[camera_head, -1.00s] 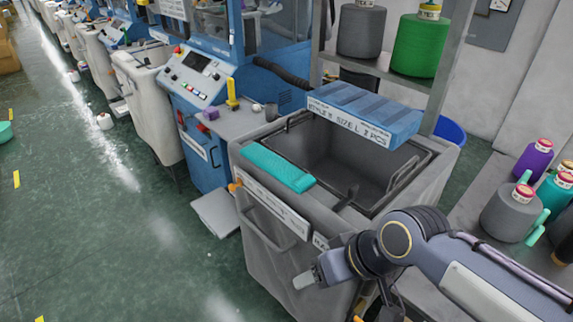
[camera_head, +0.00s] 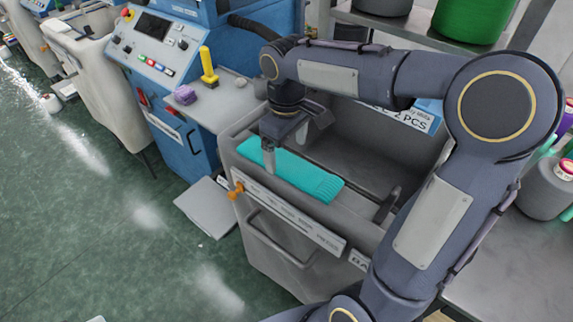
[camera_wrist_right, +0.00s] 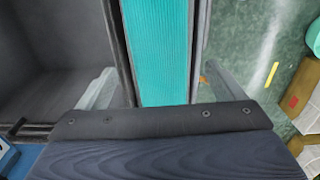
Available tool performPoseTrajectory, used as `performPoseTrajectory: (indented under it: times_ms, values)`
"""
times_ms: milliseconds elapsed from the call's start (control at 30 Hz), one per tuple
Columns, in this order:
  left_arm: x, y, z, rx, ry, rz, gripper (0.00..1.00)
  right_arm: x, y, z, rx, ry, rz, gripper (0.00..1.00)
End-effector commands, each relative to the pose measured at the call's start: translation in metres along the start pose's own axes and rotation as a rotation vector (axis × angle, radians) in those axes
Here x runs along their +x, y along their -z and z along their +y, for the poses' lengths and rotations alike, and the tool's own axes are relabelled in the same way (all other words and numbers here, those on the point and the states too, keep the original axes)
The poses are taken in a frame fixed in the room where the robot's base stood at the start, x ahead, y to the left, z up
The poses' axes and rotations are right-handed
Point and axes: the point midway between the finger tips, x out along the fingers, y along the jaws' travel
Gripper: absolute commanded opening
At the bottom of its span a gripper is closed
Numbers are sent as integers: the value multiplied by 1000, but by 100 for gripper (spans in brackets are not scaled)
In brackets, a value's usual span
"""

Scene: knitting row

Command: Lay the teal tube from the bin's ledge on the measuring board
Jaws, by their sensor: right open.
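The teal tube (camera_head: 305,178) is a flat ribbed knit piece lying along the front ledge of the grey bin (camera_head: 285,245). My right gripper (camera_head: 283,148) is over the tube's left part, pointing down. In the right wrist view the tube (camera_wrist_right: 157,45) runs between the two open fingers (camera_wrist_right: 158,90), one on each side, with space between finger and tube. The tube still rests on the ledge. I cannot make out a measuring board for certain. My left gripper is not in view.
My right arm hides much of the bin's back and the labelled blue item (camera_head: 430,108) there. A blue machine (camera_head: 185,145) stands behind. Green floor lies left.

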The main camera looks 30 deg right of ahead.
Motion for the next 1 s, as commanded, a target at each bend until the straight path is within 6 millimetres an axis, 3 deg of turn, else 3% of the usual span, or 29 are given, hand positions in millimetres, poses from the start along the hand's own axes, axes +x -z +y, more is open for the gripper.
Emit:
performPoseTrajectory:
  times_ms: [200, 500, 867, 1000]
  values:
    - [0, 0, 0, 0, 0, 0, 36, 31, 0, 0, 0, 1, -3, 89]
    - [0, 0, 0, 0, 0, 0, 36, 35, 0, 0, 1, 0, 0, 88]
    - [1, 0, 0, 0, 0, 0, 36, 35, 0, 0, 1, 0, 0, 41]
    - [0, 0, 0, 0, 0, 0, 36, 34, 0, 0, 1, 0, 0, 41]
